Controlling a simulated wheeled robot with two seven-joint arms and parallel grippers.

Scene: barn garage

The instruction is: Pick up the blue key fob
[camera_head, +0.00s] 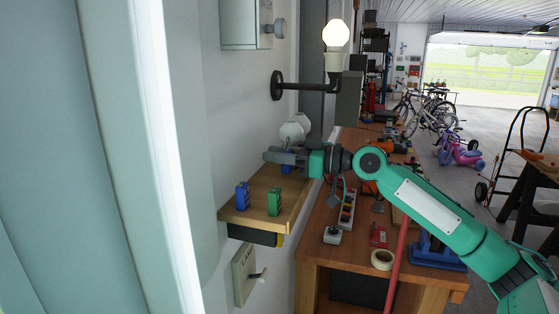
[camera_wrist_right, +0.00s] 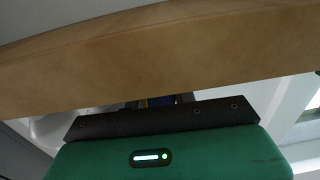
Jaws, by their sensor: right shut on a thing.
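My right gripper (camera_head: 274,157) reaches in from the right over the far end of a small wooden wall shelf (camera_head: 259,186). It is shut on a small blue thing, which I take to be the blue key fob (camera_head: 287,161). The fob is mostly hidden by the fingers. In the right wrist view only a small dark-blue patch of it (camera_wrist_right: 160,101) shows beyond the gripper's dark edge. The shelf's wooden edge (camera_wrist_right: 150,60) crosses that view close to the gripper. I cannot tell whether the fob touches the shelf. My left gripper is not in view.
A second blue item (camera_head: 242,196) and a green item (camera_head: 274,202) stand upright on the shelf's near part. White round objects (camera_head: 294,129) are behind the gripper. A lit bulb (camera_head: 335,36) on a wall bracket is above. A cluttered workbench (camera_head: 315,246) stands right of the shelf.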

